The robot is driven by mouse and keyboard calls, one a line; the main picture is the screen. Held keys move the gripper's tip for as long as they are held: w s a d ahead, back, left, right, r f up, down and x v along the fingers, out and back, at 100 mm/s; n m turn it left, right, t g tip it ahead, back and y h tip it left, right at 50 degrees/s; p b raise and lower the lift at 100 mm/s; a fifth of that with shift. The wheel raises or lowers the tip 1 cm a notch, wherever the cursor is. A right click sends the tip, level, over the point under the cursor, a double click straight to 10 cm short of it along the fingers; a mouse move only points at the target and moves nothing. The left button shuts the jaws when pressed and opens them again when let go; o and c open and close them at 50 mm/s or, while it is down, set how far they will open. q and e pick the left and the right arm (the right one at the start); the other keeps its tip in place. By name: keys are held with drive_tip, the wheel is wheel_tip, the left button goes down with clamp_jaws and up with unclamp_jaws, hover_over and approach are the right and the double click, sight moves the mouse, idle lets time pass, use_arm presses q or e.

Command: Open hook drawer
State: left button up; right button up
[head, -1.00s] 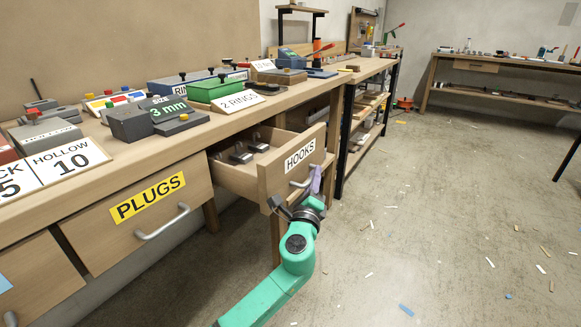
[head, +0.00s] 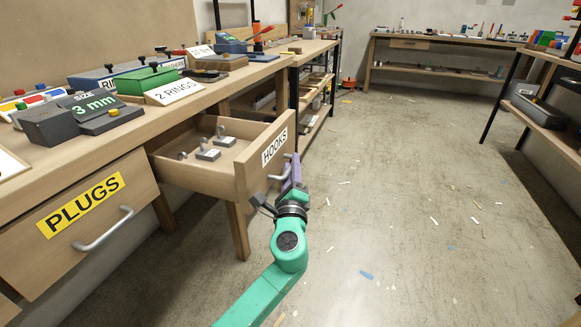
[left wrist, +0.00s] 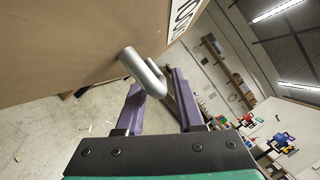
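The hook drawer (head: 192,178), labelled HOOKS, stands pulled well out from under the bench. Metal hooks on small blocks (head: 208,150) lie inside it. Its grey bar handle (head: 287,167) is on the drawer front. My left gripper (head: 291,175) is at this handle, its purple fingers upright beside the front. In the left wrist view, the handle (left wrist: 144,72) reaches between the spread fingers of the gripper (left wrist: 158,92), with a gap showing on the right side. Whether a finger touches the handle is not clear. My right gripper is not in view.
The closed PLUGS drawer (head: 85,222) is to the left. The workbench top (head: 140,113) carries boxes, blocks and a 2 RINGS sign (head: 173,92). A bench leg (head: 237,232) stands below the drawer. The floor (head: 400,200) on the right is mostly clear, with small scraps.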

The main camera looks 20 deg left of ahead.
use_arm(q)
drive_tip(key=shift+s, duration=0.1)
drive_tip(key=v, duration=1.4)
drive_tip(key=shift+s, duration=0.15)
